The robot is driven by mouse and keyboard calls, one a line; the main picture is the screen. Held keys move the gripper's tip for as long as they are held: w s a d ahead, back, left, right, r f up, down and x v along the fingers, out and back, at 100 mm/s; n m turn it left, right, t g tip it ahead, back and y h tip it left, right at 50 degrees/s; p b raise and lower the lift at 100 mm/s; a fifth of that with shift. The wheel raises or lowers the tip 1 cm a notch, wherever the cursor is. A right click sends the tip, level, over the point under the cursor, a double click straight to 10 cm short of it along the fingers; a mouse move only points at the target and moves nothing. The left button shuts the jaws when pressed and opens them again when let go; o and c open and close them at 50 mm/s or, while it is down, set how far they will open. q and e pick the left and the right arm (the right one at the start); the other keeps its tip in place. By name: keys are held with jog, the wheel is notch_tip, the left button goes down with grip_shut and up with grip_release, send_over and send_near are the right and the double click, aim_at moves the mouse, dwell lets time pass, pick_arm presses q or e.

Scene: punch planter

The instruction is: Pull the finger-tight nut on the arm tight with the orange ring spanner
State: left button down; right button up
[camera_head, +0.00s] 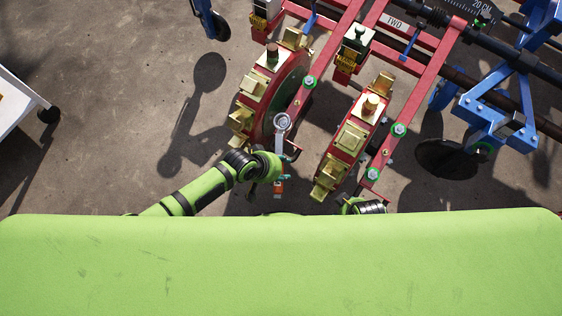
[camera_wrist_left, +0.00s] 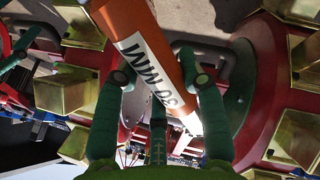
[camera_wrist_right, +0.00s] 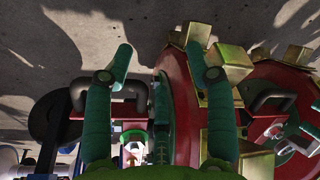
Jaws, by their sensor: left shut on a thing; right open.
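The orange ring spanner (camera_wrist_left: 150,55), marked "30 MM", lies between the fingers of my left gripper (camera_wrist_left: 157,68), which is shut on it. In the head view the spanner's grey ring end (camera_head: 282,122) points away from me, beside the left red wheel. Its orange handle (camera_head: 279,187) shows just below my left gripper (camera_head: 275,170). Green-marked nuts sit on the red arms, one on the left arm (camera_head: 310,82), others on the right arm (camera_head: 398,130). I cannot tell which is finger-tight, or whether the ring touches any nut. My right gripper (camera_wrist_right: 160,62) is open and empty.
Two red punch wheels with brass-coloured blocks stand side by side, left (camera_head: 262,92) and right (camera_head: 350,140). A blue frame (camera_head: 490,110) stands at right. A white cart (camera_head: 20,125) is at far left. Concrete floor (camera_head: 110,90) is clear on the left.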

pick_arm(q)
jog(key=shift+a+b+x, duration=0.2)
jog(key=shift+b+x, duration=0.55)
jog(key=shift+x, duration=0.1)
jog(key=shift+a+b+x, duration=0.2)
jog(key=shift+b+x, duration=0.55)
jog(key=shift+x, duration=0.15)
jog(key=shift+w+a+f, duration=0.1)
jog(key=shift+w, duration=0.05)
jog(key=a+m, duration=0.2)
jog(key=a+m+g, duration=0.1)
jog(key=shift+w+a+f, duration=0.3)
jog(key=shift+d, duration=0.1)
dwell(0.3)
jog(key=shift+s+d, duration=0.1)
jog(key=shift+d, duration=0.1)
dwell(0.3)
